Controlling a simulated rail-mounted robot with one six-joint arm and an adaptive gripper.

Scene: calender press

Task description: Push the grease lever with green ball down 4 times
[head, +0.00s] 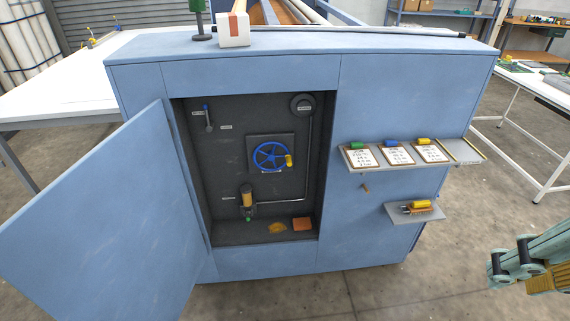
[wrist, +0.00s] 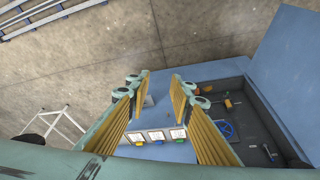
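The grease lever's green ball (head: 249,219) is small and low in the open cabinet, just below the yellow grease cylinder (head: 247,198) on the left of the dark recess. The lever's arm is too small to make out clearly. My gripper (wrist: 160,82) is open and empty in the wrist view, its yellow-padded fingers well apart. It also shows at the right edge of the head view (head: 533,263), partly cut off, far to the right of the cabinet opening.
The blue cabinet door (head: 110,215) stands open at the left. A clipboard shelf (head: 365,168) and a smaller shelf (head: 400,216) jut out right of the opening.

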